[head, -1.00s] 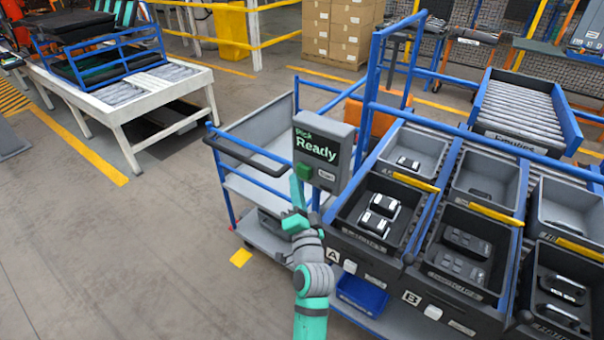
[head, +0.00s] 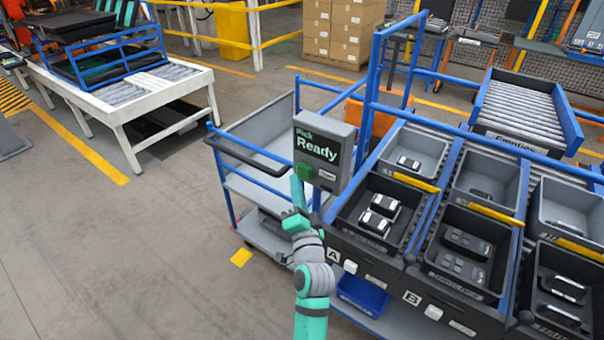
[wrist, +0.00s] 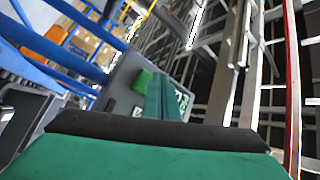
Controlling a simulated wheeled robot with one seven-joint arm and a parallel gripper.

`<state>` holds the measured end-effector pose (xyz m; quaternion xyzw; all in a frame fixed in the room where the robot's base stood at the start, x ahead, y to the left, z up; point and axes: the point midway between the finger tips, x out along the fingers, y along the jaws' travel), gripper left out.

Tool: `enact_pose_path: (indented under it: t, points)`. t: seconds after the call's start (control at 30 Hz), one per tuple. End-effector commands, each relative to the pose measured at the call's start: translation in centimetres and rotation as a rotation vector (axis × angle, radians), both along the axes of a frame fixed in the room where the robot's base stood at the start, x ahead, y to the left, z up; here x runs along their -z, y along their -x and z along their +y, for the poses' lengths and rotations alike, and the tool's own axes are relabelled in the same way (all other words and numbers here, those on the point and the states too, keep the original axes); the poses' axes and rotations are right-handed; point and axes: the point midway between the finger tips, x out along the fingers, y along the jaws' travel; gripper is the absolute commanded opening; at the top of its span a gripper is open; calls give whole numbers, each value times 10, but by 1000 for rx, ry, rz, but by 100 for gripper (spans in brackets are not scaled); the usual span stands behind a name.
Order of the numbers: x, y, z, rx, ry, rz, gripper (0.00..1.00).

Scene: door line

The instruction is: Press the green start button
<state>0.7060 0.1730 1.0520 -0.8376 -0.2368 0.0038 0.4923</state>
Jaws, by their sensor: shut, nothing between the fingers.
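The green start button (head: 305,172) sits at the lower left of a grey panel (head: 324,150) whose dark screen reads "Pick Ready". My gripper (head: 297,187) is shut and empty, its teal fingers pointing up just below and left of the button. In the head view the fingertips are very close to the button; I cannot tell whether they touch. In the wrist view the green button (wrist: 143,81) shows just left of my closed fingers (wrist: 165,98), with the grey panel (wrist: 122,90) behind. The fingers hide part of the panel there.
A grey cart (head: 238,183) with blue posts stands left of the panel. Dark bins (head: 378,212) with black and white items stand to the right, on a blue frame. Cardboard boxes (head: 342,30) are at the back.

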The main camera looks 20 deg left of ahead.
Motion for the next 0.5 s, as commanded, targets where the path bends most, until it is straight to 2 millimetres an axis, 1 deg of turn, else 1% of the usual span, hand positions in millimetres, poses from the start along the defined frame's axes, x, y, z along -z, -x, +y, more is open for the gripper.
enact_pose_path:
  t: [0.27, 0.5]
  points:
    - [0, -1, 0, 0, 0, 0, 0]
    - [-1, -7, -1, -2, -1, -1, 0]
